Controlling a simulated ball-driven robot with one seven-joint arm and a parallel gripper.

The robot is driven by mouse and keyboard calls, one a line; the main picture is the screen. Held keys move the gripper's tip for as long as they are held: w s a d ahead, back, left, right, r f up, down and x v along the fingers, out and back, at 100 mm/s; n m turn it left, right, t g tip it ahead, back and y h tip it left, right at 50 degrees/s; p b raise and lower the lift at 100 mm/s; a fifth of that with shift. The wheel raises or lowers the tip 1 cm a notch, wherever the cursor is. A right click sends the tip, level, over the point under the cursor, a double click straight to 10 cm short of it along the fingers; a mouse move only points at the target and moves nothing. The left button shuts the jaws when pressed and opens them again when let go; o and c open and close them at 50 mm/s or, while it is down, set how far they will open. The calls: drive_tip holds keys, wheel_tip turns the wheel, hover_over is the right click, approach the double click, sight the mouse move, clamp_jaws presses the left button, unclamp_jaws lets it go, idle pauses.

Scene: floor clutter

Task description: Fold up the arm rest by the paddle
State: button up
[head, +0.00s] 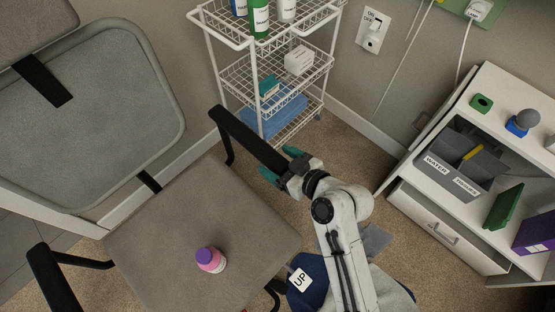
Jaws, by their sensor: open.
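A grey chair (190,225) has a black arm rest (247,137) on its far right side, lying out level from the backrest side toward my gripper. My gripper (280,164) is open at the near end of this arm rest. One teal fingertip shows on each side of the end. I cannot tell whether the fingers touch it. No separate paddle can be made out; the arm rest's tip is partly hidden by my gripper. A second black arm rest (55,280) is at the lower left.
A white wire cart (257,90) stands behind the arm rest. A white cabinet (455,235) with a grey bin (462,180) is at the right. A dark blue cloth labelled UP (309,270) lies below my arm.

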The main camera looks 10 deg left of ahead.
drive_tip(key=shift+w+a+f, duration=0.1)
drive_tip(key=shift+w+a, duration=0.1)
drive_tip(key=shift+a, duration=0.1)
drive_tip(key=shift+c, duration=0.2)
